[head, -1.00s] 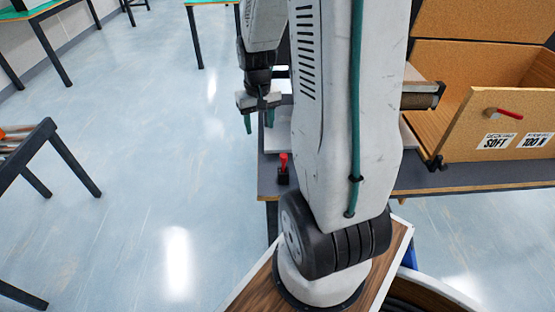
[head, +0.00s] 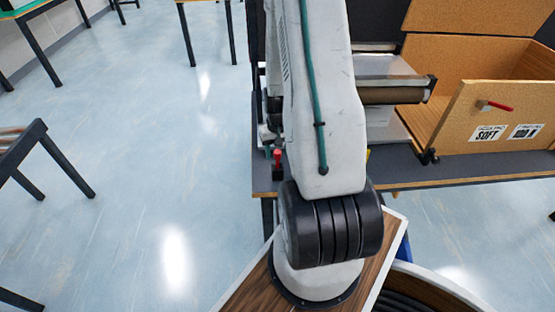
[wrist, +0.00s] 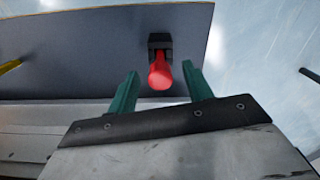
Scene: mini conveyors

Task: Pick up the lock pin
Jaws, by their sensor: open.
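A red pin (wrist: 160,74) stands up from a small black block (wrist: 159,42) near the edge of the dark table. I take it to be the lock pin. In the head view the red pin (head: 277,154) shows just left of my arm. My gripper (wrist: 160,69) is open, with one green finger on each side of the pin in the wrist view. The fingers appear apart from the pin, and the remaining distance in depth is hard to tell. In the head view my arm mostly hides the gripper.
A cork-coloured open box (head: 480,125) with a red handle and labels stands on the table at right. A conveyor roller (head: 392,95) lies beside my arm. The dark table (head: 465,168) has its corner near the pin.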

